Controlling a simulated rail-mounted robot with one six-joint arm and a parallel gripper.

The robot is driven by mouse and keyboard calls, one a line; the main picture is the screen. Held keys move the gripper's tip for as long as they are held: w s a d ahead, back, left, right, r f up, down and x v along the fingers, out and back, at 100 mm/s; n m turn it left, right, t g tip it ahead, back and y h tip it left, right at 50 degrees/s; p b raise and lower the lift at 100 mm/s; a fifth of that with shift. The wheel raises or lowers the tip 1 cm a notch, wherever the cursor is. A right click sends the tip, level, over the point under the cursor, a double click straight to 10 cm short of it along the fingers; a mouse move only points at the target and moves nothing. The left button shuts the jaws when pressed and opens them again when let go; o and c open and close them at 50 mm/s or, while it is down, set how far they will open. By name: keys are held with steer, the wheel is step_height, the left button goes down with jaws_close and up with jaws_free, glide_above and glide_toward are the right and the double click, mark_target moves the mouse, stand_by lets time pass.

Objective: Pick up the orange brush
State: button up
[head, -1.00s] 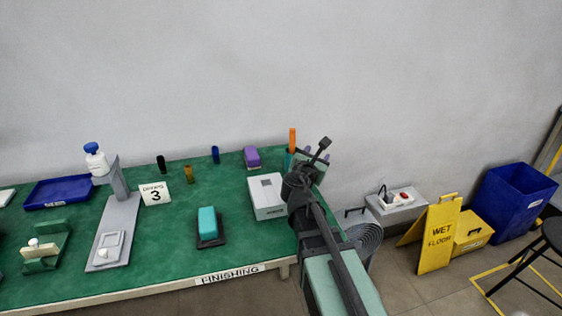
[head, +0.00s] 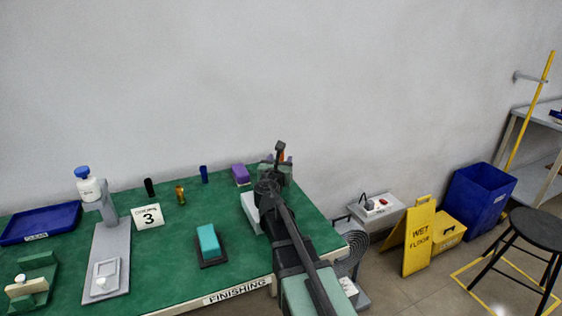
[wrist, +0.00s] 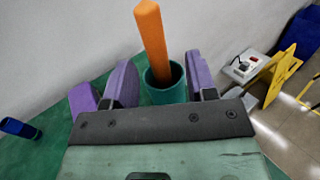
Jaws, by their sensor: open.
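The orange brush (wrist: 152,42) stands tilted in a dark green cup (wrist: 166,88), its upper end leaning left in the wrist view. My gripper (wrist: 162,72) is open, with one purple-faced finger on each side of the brush and cup. The fingers look apart from the brush; how far the cup is from them in depth is unclear. In the head view my gripper (head: 278,160) is over the table's back right corner, and only a small orange patch of the brush (head: 282,156) shows behind it.
A purple block (head: 241,174) lies left of my gripper. A light box (head: 250,212) is partly hidden by my arm. The wall is close behind.

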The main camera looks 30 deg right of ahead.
steer(key=x, duration=0.5)
steer(key=shift+w, duration=0.15)
steer(key=shift+a, duration=0.1)
jaws_close()
step_height(320, 180, up, 20)
steer(key=p, duration=2)
glide_above(281, 159)
steer(key=x, duration=0.3)
